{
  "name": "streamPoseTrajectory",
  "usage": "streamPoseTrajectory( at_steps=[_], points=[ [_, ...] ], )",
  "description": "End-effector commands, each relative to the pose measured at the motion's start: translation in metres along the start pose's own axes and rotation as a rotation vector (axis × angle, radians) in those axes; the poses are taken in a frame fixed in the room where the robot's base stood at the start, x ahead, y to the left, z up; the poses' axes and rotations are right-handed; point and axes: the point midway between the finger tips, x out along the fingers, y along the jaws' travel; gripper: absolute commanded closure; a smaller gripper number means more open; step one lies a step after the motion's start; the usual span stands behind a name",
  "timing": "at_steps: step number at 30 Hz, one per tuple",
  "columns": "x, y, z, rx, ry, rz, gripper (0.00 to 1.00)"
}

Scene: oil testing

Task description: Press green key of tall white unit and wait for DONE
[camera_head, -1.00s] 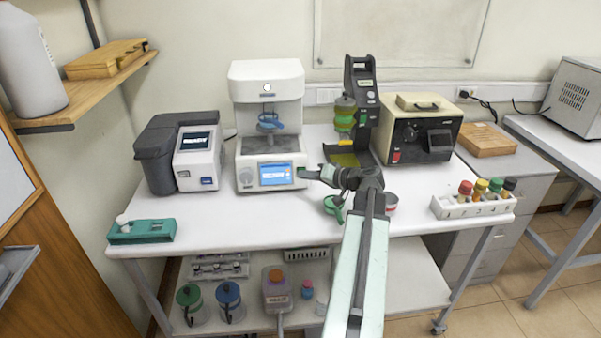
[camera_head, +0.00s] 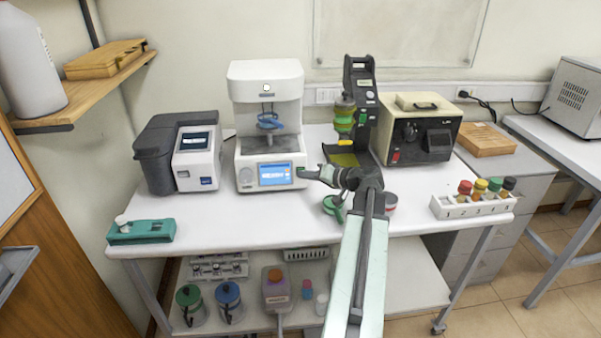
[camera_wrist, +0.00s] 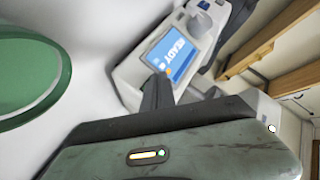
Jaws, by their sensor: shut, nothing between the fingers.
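The tall white unit (camera_head: 265,88) stands on the white table, with a blue screen (camera_head: 274,174) low on its front. In the wrist view the shut fingers (camera_wrist: 157,92) reach toward the panel and overlap the screen's edge. The green key is hidden or too small to make out behind the fingertips, and I cannot tell whether they touch it.
A grey-and-white device (camera_head: 196,160) stands left of the unit. A black stand (camera_head: 362,85) and a cream box (camera_head: 420,138) stand to the right. A green-lidded jar (camera_head: 334,206) is below my wrist. A numbered rack (camera_head: 474,206) sits at the right edge.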

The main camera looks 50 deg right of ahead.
Motion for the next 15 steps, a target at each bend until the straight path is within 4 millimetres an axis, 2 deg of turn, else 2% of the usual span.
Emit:
streamPoseTrajectory(
  at_steps=[15],
  points=[
    [0.0067,0.0036,-0.0042,0.000,-0.001,-0.001,1.00]
  ],
)
